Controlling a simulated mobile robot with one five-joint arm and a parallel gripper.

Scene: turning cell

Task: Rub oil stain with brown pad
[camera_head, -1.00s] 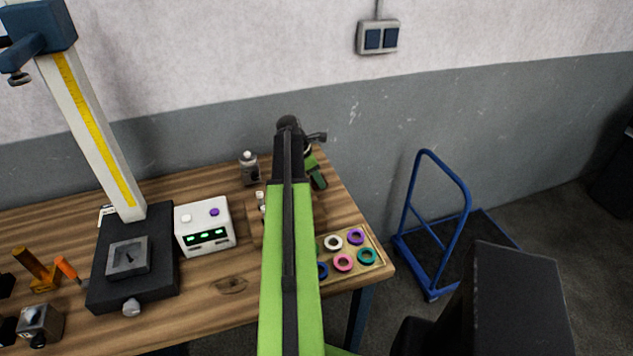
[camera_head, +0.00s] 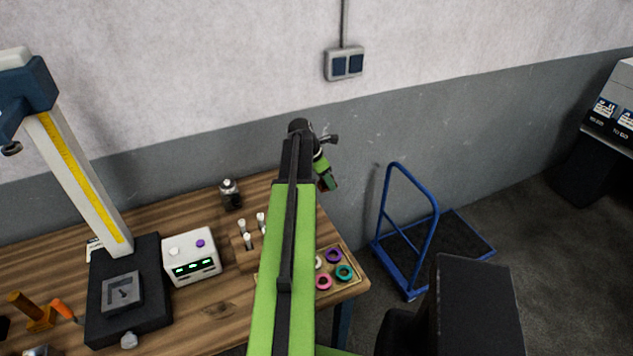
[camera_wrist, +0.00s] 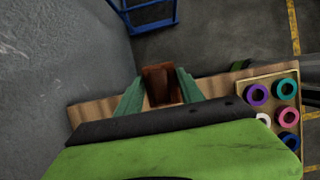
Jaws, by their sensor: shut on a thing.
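My gripper (camera_head: 327,176) is beyond the table's back right part, close to the wall. In the wrist view its two green fingers (camera_wrist: 160,92) are shut on a brown block-like pad (camera_wrist: 158,80), held in the air. Only a little of the pad shows in the head view, beside the fingers.
A tray (camera_head: 350,287) of coloured rings sits at the table's right end. A white box (camera_head: 192,257), a height stand (camera_head: 125,292) and small pegs (camera_head: 248,240) stand on the table. A blue trolley (camera_head: 410,235) is on the floor to the right.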

